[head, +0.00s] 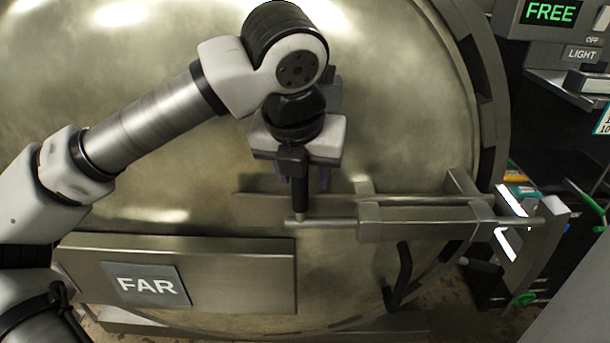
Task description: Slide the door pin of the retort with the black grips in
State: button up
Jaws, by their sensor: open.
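The brass-coloured round retort door (190,130) fills much of the head view. The door pin (335,222) is a thin metal rod lying level across its lower right. It runs through a metal guide block (425,222), and a rod part shows again to the right, near a bracket (535,255). A black grip (301,190) stands up from the pin's left end. My gripper (308,178) is open over this grip, its jaws pointing down. The grip seems to be between or just in front of the jaws; I cannot tell if they touch it.
A metal bar with a "FAR" plate (147,285) crosses the lower left. A black curved handle (401,278) hangs below the guide block. A panel with a green "FREE" display (550,12) stands at the upper right. A grey surface (580,290) fills the lower right corner.

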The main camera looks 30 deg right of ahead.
jog(key=b+v, duration=0.1)
jog(key=v, duration=1.1)
jog(key=shift+s+r, duration=0.15)
jog(key=shift+r, duration=0.1)
jog(key=shift+a, duration=0.1)
